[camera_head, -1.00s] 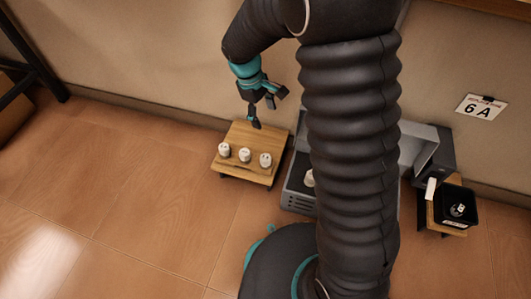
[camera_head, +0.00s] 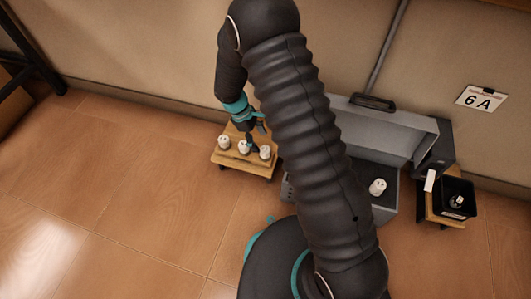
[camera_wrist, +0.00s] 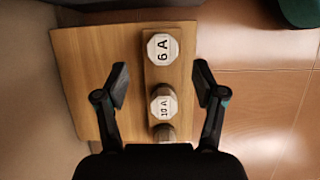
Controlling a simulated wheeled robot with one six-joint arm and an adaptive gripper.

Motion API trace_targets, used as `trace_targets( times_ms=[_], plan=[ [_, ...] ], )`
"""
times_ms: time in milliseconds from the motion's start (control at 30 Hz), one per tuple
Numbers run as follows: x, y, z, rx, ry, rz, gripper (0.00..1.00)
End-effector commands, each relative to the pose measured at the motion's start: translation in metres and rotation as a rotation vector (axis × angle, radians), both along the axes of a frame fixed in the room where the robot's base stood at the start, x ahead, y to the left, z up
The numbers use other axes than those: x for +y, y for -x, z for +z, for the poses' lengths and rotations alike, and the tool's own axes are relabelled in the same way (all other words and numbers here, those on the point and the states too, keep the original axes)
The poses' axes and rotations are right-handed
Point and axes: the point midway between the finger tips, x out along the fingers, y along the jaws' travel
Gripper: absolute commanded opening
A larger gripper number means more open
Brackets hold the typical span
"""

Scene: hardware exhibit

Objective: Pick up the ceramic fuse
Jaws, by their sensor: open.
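Three white ceramic fuses stand in a row on a wooden stand (camera_head: 230,165). In the head view they are a left one (camera_head: 224,142), a middle one (camera_head: 243,147) and a right one (camera_head: 265,152).
An open grey box (camera_head: 345,205) right of the stand holds another white fuse (camera_head: 377,187). Further right a black container (camera_head: 470,187) stands on a small wooden stand. A wall sign (camera_head: 481,98) reads 6 A. The wall is close behind; the floor at left is clear.

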Motion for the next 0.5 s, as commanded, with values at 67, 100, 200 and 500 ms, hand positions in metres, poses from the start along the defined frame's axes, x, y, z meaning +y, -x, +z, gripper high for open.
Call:
trace_targets(
  times_ms=[67,100,200,500],
  plan=[
    [-0.003,0.001,-0.007,0.001,0.0,0.0,0.7],
    [-0.003,0.001,-0.009,0.0,-0.001,0.0,0.7],
    [-0.004,0.002,-0.011,-0.001,-0.002,-0.001,0.7],
    [-0.017,0.011,-0.041,0.002,0.0,-0.002,0.7]
  ],
)
